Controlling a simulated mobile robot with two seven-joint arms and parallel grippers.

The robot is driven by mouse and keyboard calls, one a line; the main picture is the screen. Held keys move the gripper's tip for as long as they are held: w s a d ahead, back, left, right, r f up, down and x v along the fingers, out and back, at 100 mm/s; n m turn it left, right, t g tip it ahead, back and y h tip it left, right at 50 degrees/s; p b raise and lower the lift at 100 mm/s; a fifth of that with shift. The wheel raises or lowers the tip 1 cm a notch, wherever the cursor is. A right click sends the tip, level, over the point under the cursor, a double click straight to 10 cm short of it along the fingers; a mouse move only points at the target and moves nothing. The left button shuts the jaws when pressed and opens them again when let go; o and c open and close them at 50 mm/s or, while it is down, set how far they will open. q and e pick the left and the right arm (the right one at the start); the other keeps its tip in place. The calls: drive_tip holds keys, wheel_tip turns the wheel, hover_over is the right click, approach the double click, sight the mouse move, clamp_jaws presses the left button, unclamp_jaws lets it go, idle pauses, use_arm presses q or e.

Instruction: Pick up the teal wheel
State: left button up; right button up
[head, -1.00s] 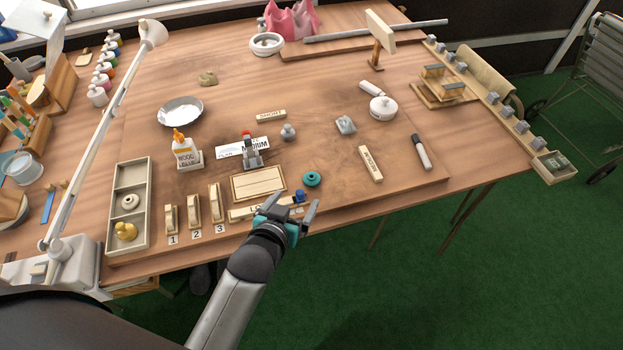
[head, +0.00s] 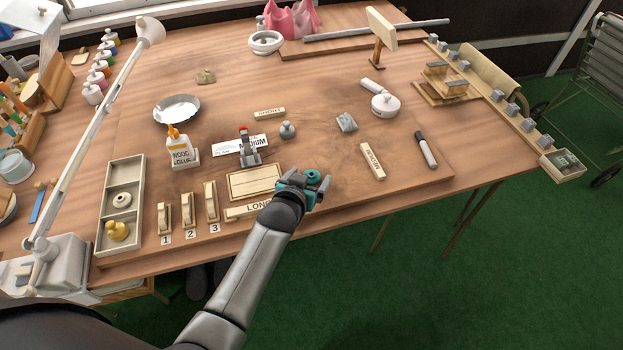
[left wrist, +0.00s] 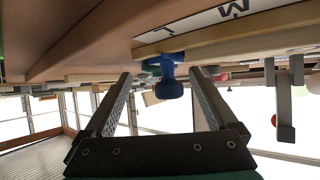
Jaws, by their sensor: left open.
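The teal wheel (head: 313,174) lies on the work board near its front edge, right of the blank wooden plate. My left gripper (head: 307,180) is open in front of it, its two fingers spread to either side, so the wheel's near part is hard to see. In the left wrist view, a blue knob-shaped piece (left wrist: 171,80) stands in the gap between the open fingers (left wrist: 160,95). A bit of teal (left wrist: 150,66) shows behind it, partly hidden. Nothing is gripped. My right gripper is out of view.
The lamp (head: 95,120) stands far left. Board between wheel and label block is clear.

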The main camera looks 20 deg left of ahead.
use_arm(q)
drive_tip(key=shift+w+f, duration=0.2)
drive_tip(key=shift+w, duration=0.1)
drive_tip(key=c, duration=1.4)
drive_tip(key=shift+r, duration=0.15)
